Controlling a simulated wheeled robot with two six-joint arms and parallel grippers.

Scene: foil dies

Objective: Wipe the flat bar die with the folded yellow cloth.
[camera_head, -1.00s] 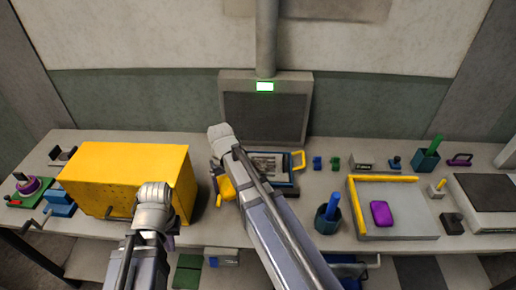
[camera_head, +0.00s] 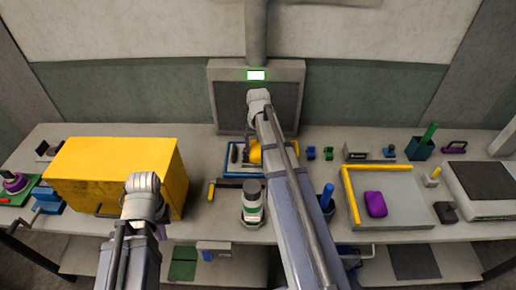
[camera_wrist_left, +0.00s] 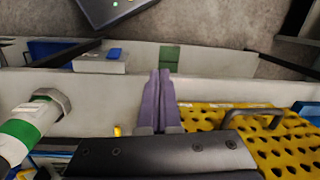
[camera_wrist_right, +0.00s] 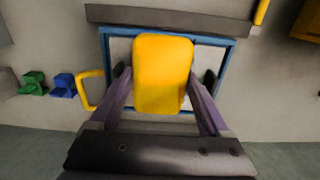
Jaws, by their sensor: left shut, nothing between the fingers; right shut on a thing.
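The folded yellow cloth (camera_head: 256,154) is held between the purple fingers of my right gripper (camera_head: 251,147), over the blue-framed tray (camera_head: 228,171). In the right wrist view the cloth (camera_wrist_right: 163,75) covers the middle of the tray (camera_wrist_right: 228,62). Small dark pieces show in the tray, one of them (camera_head: 234,153) left of the cloth. I cannot tell which is the flat bar die, or whether the cloth touches one. My left gripper (camera_wrist_left: 160,100) is shut and empty by the front of the table, right of the yellow box.
The large yellow box (camera_head: 115,170) stands at left. A white and green bottle (camera_head: 252,207) stands in front of the tray, near a dark bar with a yellow handle (camera_head: 211,190). A grey board with a purple block (camera_head: 376,204) lies at right. A grey panel (camera_head: 227,108) rises behind.

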